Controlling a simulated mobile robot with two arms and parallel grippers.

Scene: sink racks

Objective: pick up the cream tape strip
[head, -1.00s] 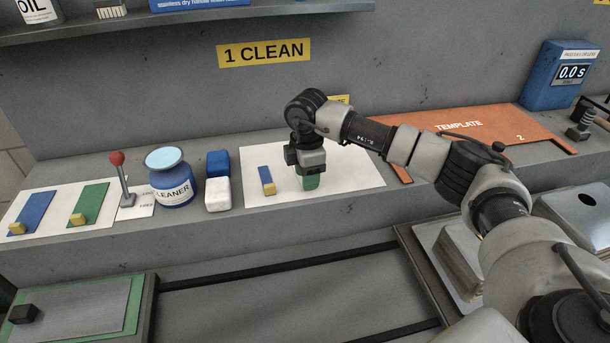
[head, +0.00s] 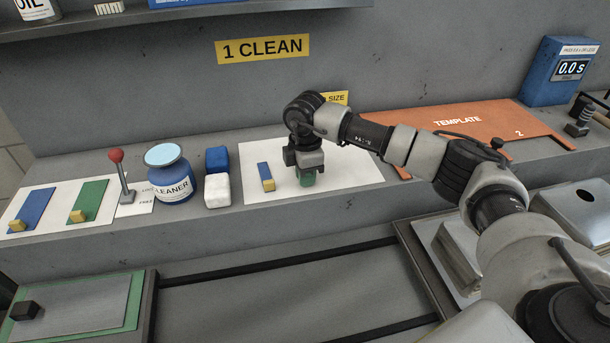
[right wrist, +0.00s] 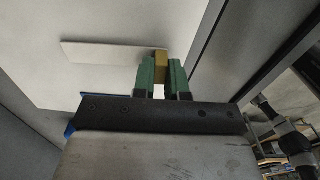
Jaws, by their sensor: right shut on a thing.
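The cream tape strip (right wrist: 105,54) is a thin pale band in the right wrist view, with a yellow-tan block (right wrist: 161,64) at its right end. My right gripper (right wrist: 161,75) has green fingertips, one on each side of that block, and is shut on it. In the head view my right gripper (head: 308,180) points down onto the white sheet (head: 350,180). There the gripper hides the block, and I cannot make out the cream strip against the sheet. My left gripper is not in view.
A blue strip with a yellow block (head: 265,177) lies just left of my right gripper. Farther left are a white block (head: 216,191), a blue block (head: 217,160), a cleaner jar (head: 174,180) and a red-knobbed lever (head: 119,175). An orange template (head: 450,130) lies to the right.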

